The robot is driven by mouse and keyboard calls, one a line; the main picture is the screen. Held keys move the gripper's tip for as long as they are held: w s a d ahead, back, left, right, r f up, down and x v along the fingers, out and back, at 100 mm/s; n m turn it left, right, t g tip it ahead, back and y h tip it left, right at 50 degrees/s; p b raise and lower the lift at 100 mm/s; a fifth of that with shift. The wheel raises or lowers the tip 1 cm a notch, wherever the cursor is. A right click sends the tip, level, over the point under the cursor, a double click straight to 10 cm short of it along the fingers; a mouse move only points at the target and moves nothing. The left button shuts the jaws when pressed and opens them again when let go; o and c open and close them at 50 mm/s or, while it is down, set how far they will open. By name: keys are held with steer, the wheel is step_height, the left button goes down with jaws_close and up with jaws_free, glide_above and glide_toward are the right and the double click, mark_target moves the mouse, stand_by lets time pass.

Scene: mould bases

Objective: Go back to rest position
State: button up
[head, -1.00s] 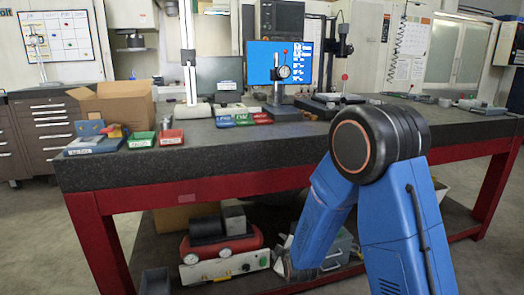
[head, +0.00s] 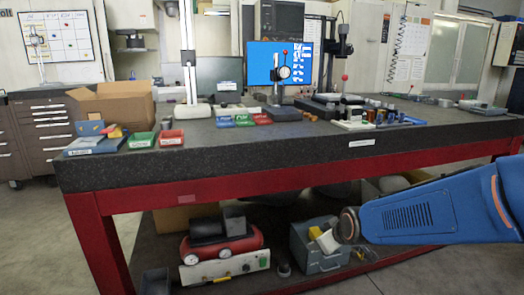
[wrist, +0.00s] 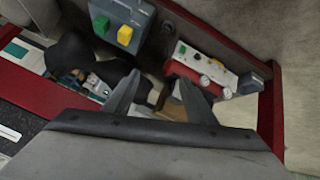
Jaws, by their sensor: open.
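My gripper (wrist: 158,98) shows in the wrist view with its two dark fingers spread apart. I see nothing held between the fingertips. In the head view my blue arm reaches in from the right, low in front of the workbench (head: 300,178), and I cannot make out the fingers there. Behind the fingers the wrist view shows a grey-blue box with a green and a yellow part (wrist: 118,22), and a white panel with gauges (wrist: 203,66). Both appear beyond the fingertips, not between them.
The bench top holds a cardboard box (head: 112,105), small coloured trays (head: 170,138), a dial gauge stand (head: 283,92) and several small parts (head: 372,113). A red compressor (head: 222,246) and a grey toolbox (head: 310,258) sit on the lower shelf. The left front floor is clear.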

steer(key=s+d+r+m+g, duration=0.1)
steer(key=s+d+r+m, duration=0.1)
steer(key=s, duration=0.7)
steer(key=s+d+r+m+g+h, duration=0.1)
steer(key=s+d, duration=0.3)
steer(key=s, duration=0.5)
steer(key=s+d+r+m+g, duration=0.1)
steer(key=s+d+r+m, duration=0.2)
steer(key=s, duration=0.6)
steer(key=shift+s+d+m+g+h, duration=0.3)
steer(key=shift+d+m+h, duration=0.1)
steer(key=shift+d+m, duration=0.1)
steer(key=shift+r, duration=0.1)
